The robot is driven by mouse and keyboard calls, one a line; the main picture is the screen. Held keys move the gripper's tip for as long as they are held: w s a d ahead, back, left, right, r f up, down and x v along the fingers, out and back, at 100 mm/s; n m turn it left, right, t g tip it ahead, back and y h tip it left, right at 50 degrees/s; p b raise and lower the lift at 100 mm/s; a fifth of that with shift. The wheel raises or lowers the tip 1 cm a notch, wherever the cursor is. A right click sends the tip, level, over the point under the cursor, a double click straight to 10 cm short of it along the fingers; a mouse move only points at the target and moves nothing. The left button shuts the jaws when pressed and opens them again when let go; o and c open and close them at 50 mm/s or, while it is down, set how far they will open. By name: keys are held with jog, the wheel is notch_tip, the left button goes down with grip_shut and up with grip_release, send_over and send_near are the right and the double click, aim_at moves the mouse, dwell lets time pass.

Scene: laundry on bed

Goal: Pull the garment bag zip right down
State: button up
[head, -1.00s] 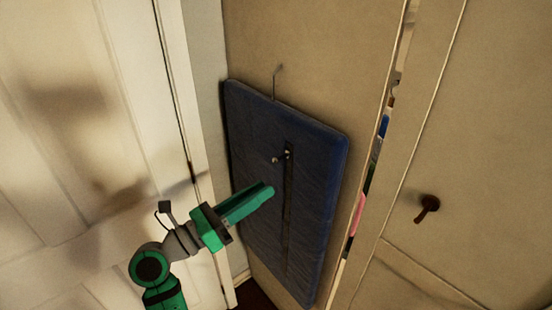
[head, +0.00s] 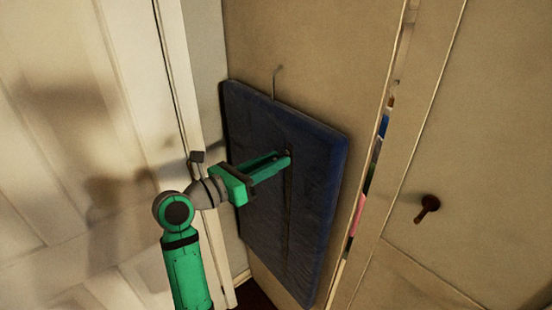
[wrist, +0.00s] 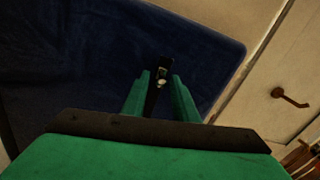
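A dark blue garment bag (head: 315,200) hangs flat by a hook on a beige panel. A dark zip strip (head: 287,232) runs down its middle. My gripper (head: 282,158) is at the upper end of this strip and hides the zip pull in the head view. In the wrist view, the small pale zip pull (wrist: 162,82) shows between my two green fingers, near their tips. The fingers stand apart with a gap on each side of the pull, so my gripper is open around it. Contact with the bag cannot be told.
A pale panelled door (head: 60,130) is on the left. On the right, a cupboard door (head: 490,170) has a dark handle (head: 427,208). Colourful items (head: 372,165) show in a narrow gap between the panels. The bag's lower front is clear.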

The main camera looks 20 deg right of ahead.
jog(key=shift+x, duration=0.95)
jog(key=shift+s, duration=0.1)
grip_shut()
jog(key=shift+f, duration=0.1)
